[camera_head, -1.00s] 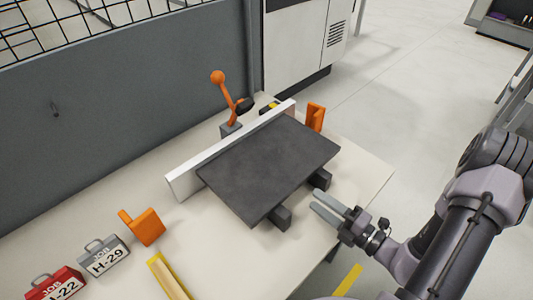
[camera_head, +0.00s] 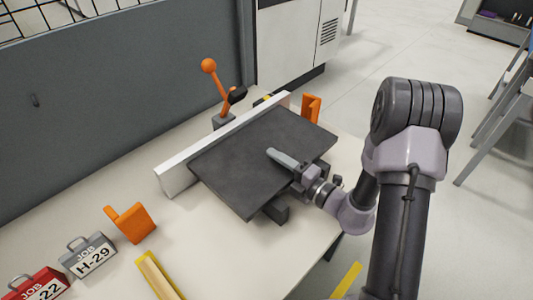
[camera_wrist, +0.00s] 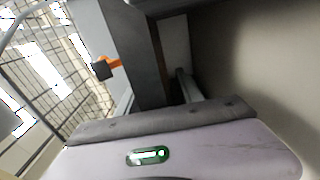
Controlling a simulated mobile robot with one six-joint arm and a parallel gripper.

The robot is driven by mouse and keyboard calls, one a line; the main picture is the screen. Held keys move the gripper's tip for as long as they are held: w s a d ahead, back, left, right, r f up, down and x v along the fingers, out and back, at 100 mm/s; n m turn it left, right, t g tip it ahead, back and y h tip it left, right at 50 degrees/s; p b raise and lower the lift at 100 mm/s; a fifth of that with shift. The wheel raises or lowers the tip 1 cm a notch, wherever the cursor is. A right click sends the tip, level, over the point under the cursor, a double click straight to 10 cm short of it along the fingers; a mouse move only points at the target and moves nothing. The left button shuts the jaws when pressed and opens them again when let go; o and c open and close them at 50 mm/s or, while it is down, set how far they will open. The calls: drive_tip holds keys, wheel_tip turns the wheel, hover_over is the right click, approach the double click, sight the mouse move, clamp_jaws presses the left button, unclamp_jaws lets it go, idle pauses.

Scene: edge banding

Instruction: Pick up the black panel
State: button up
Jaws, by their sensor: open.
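The black panel (camera_head: 250,150) lies flat, raised on dark blocks, with its far long edge along a white fence strip (camera_head: 225,142). My gripper (camera_head: 275,157) is at the panel's near right edge. One finger shows over the panel's top face; the other is hidden below it in the head view. In the wrist view the panel (camera_wrist: 138,50) appears edge-on between the two fingers, with a finger visible to its right. The gripper (camera_wrist: 155,95) is open around the edge. I cannot tell whether either finger touches the panel.
An orange-handled clamp (camera_head: 218,85) stands behind the fence. Orange brackets (camera_head: 130,222) sit near both ends. A grey job box (camera_head: 88,255), a red job box (camera_head: 40,285) and a yellow-edged strip (camera_head: 158,275) lie at the left front. A support block (camera_head: 276,209) shows under the panel.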

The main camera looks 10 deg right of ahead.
clamp_jaws()
idle(1.3)
